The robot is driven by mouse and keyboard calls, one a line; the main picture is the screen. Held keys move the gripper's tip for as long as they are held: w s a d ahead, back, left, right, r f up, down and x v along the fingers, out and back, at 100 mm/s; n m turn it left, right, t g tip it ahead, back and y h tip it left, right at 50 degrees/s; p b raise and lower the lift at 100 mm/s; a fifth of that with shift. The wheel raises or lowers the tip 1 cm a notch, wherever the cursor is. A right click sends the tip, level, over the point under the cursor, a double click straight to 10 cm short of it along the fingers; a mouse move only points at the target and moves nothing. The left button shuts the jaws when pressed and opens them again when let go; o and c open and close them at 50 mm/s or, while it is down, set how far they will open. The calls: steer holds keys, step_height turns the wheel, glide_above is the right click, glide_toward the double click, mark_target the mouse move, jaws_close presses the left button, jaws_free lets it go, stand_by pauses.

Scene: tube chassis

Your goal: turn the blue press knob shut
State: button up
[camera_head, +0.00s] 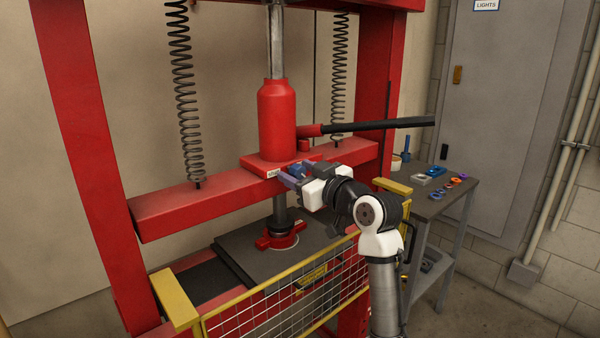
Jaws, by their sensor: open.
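The blue press knob (295,169) sits at the front of the red jack's base, just above the red crossbeam, and is partly hidden by my gripper. My gripper (290,177) reaches in from the right with its fingertips at the knob. Its jaws are open. I cannot tell whether the fingers touch the knob or stand just around it. The red bottle jack (277,118) stands upright on the crossbeam (190,205). How far the knob is turned cannot be seen.
A black jack handle (380,125) sticks out right above my arm. Coil springs (185,95) hang either side of the jack. A yellow-framed mesh guard (285,300) stands in front, below my arm. A grey side table (435,200) with small coloured parts stands at right.

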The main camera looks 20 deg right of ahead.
steer(key=c, duration=1)
steer(key=shift+o, duration=0.2)
steer(key=m+p, duration=0.1)
steer(key=m, duration=0.1)
steer(key=m+p, duration=0.2)
steer(key=shift+r+m, duration=0.2)
steer(key=shift+m, duration=0.1)
steer(key=m+p, duration=0.3)
steer(key=m, duration=0.1)
steer(key=shift+m, duration=0.3)
steer(key=m+p, duration=0.4)
steer(key=shift+g, duration=0.3)
steer(key=shift+f+m+p, duration=0.2)
steer(key=shift+m+p, duration=1.35)
steer(key=shift+m, duration=0.65)
